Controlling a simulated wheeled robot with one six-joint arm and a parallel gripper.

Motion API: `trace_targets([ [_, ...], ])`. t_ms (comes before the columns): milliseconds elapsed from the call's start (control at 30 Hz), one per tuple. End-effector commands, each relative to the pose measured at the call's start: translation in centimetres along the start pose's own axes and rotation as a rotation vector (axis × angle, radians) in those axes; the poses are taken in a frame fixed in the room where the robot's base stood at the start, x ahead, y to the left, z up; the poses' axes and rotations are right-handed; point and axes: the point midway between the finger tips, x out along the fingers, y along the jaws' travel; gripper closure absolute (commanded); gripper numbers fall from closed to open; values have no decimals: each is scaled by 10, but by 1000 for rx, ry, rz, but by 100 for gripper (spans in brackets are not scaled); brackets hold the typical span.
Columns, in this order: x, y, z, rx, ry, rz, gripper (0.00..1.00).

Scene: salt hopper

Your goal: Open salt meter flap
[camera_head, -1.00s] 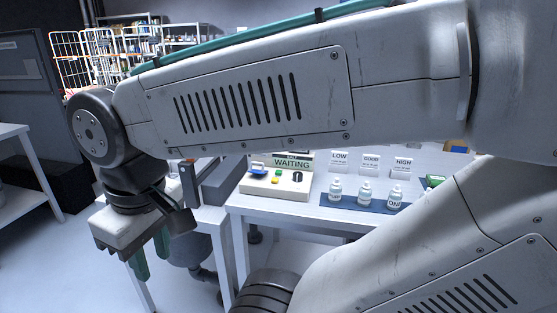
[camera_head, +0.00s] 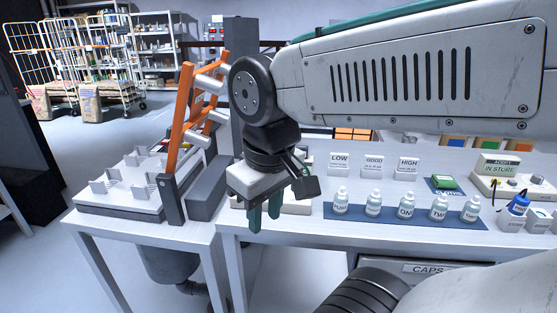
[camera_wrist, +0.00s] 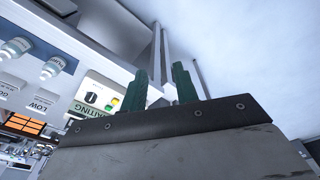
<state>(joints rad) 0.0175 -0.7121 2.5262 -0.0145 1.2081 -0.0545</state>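The salt meter's flap cannot be picked out in either view. The panel with the WAITING sign (camera_wrist: 88,108) and its knob and coloured buttons shows in the wrist view, left of the fingers. In the head view this panel is mostly hidden behind my gripper (camera_head: 264,216), with part of its base showing. My gripper points down near the gap between the two tables, with its two green fingers apart and nothing seen between them. The same fingers show in the wrist view (camera_wrist: 160,86). A grey funnel-like vessel (camera_head: 168,262) hangs under the left table.
An orange frame (camera_head: 184,105) with grey rollers stands on the left table (camera_head: 150,225), close to my gripper. Labelled white bottles (camera_head: 373,204) stand on a blue mat (camera_head: 400,223) to the right. Wheeled cage carts (camera_head: 80,60) are far behind at left.

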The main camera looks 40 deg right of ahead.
Motion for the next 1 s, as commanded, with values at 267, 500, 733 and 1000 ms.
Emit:
trace_targets([
  [267,-2,56,-112,-273,-6,75,70],
  [500,22,122,-195,-515,-27,133,70],
  [733,39,154,-226,-622,-38,157,70],
  [1000,74,162,-227,-630,-43,155,70],
])
